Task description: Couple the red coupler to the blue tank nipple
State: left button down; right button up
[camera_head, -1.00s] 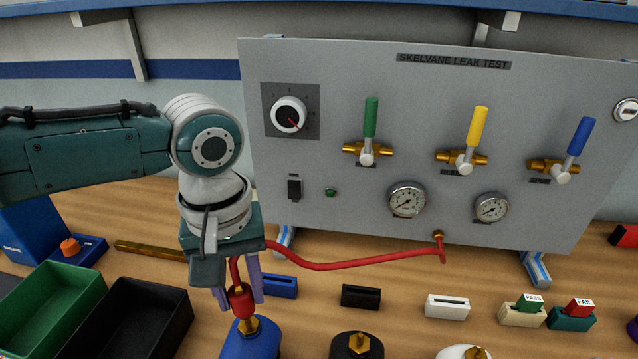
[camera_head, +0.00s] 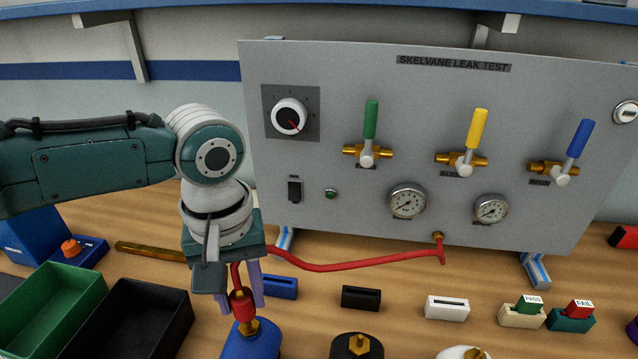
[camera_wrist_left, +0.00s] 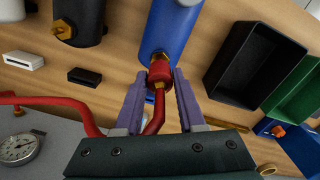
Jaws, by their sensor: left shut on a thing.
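The red coupler (camera_head: 242,306) sits between the purple fingers of my left gripper (camera_head: 241,299), which is shut on it. It also shows in the left wrist view (camera_wrist_left: 160,73). A red hose runs from it to the panel. The blue tank (camera_head: 250,347) stands upright below, with its brass nipple (camera_head: 246,328) directly under the coupler. The coupler's lower end meets or nearly meets the nipple; I cannot tell whether they are locked together. In the left wrist view the blue tank (camera_wrist_left: 170,25) lies just beyond the coupler. My right gripper is out of view.
A black tank (camera_head: 357,347) and a white tank (camera_head: 462,353) stand to the right. A black bin (camera_head: 133,320) and a green bin (camera_head: 50,302) are at left. The grey test panel (camera_head: 440,130) with valves and gauges rises behind.

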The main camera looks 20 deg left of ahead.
aim_at(238, 288)
pick_arm(q)
jog(key=shift+f+b, duration=0.65)
jog(key=shift+f, duration=0.55)
jog(key=shift+c, duration=2.1)
grip_release()
jog(key=shift+r, duration=0.1)
notch_tip(238, 288, up, 10)
jog(key=shift+f+p, duration=0.1)
jog(key=shift+p, duration=0.4)
